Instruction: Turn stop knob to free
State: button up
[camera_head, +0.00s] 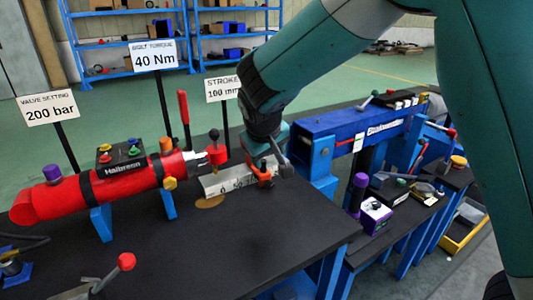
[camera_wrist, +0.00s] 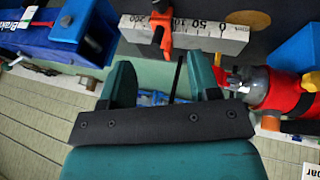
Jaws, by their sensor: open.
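An orange-red stop (camera_head: 262,174) sits across the grey stroke scale (camera_head: 222,185) on the black bench. In the wrist view, the orange stop (camera_wrist: 162,34) straddles the marked scale (camera_wrist: 215,36), with a dark part near the top edge. Which part is its knob, and how that knob is set, I cannot make out. My gripper (camera_head: 279,158) is just behind and above the stop's end of the scale. In the wrist view, my gripper (camera_wrist: 161,78) is open, with nothing between its teal fingers; the stop appears beyond the fingertips.
A red cylinder (camera_head: 125,182) with a valve block lies left of the scale. A blue beam assembly (camera_head: 350,124) stands to the right. Three signs on posts, including the stroke sign (camera_head: 223,88), rise behind. The bench's front middle is clear.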

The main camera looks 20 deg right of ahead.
aim_at(271, 185)
jog(key=w+d+m+g+y+p, duration=0.1)
jog(key=w+d+g+y+p, duration=0.15)
jog(key=d+y, duration=0.45)
jog(key=shift+t+h, duration=0.45)
jog(key=shift+h, duration=0.35)
jog(key=x, duration=0.5)
jog(key=d+p+x, duration=0.1)
jog(key=x, duration=1)
jog(key=shift+d+f, duration=0.15)
jog(key=shift+f, duration=0.3)
jog(key=shift+c, duration=0.2)
jog(key=c, duration=0.9)
